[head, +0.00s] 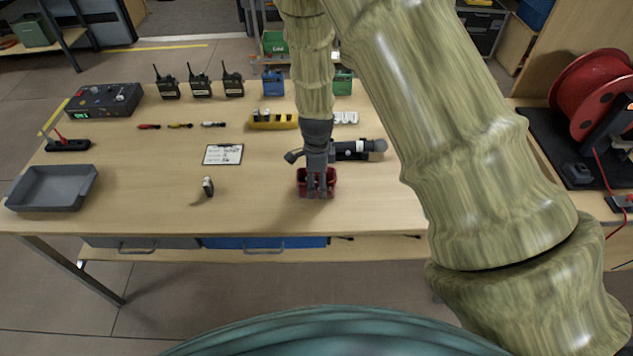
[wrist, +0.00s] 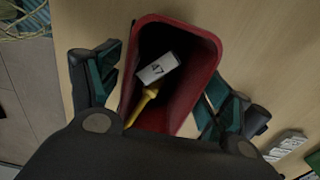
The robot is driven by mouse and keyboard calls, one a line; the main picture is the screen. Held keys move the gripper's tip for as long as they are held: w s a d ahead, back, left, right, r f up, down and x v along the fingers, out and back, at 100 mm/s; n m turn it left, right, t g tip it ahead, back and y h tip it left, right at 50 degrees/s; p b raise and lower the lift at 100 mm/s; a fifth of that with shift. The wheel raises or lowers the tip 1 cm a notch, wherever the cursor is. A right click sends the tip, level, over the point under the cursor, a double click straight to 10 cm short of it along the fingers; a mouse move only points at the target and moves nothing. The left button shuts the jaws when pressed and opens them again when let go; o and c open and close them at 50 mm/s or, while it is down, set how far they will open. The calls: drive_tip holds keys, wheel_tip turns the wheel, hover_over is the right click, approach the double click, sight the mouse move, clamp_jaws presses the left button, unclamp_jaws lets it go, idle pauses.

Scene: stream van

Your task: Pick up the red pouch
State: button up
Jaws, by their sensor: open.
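The red pouch (head: 329,182) stands on the workbench near its front edge, right of the middle, in the head view. In the wrist view the red pouch (wrist: 208,62) is open at the top, and a white tag marked 47 with a yellow part lies inside it. My gripper (head: 317,190) is right at the pouch, pointing down. In the wrist view my gripper (wrist: 160,105) is open, with one finger on each side of the pouch. Part of the pouch is hidden behind the gripper's body. I cannot tell whether the fingers touch its walls.
On the workbench (head: 130,215), a black flashlight-like item (head: 352,151) lies just behind and right of the gripper. A clipboard (head: 223,154), a small upright item (head: 208,186) and a grey tray (head: 50,188) are to the left. Radios (head: 198,80) stand at the back.

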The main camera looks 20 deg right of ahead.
drive_tip(key=shift+f, duration=1.1)
drive_tip(key=shift+c, duration=0.4)
drive_tip(key=c, duration=1)
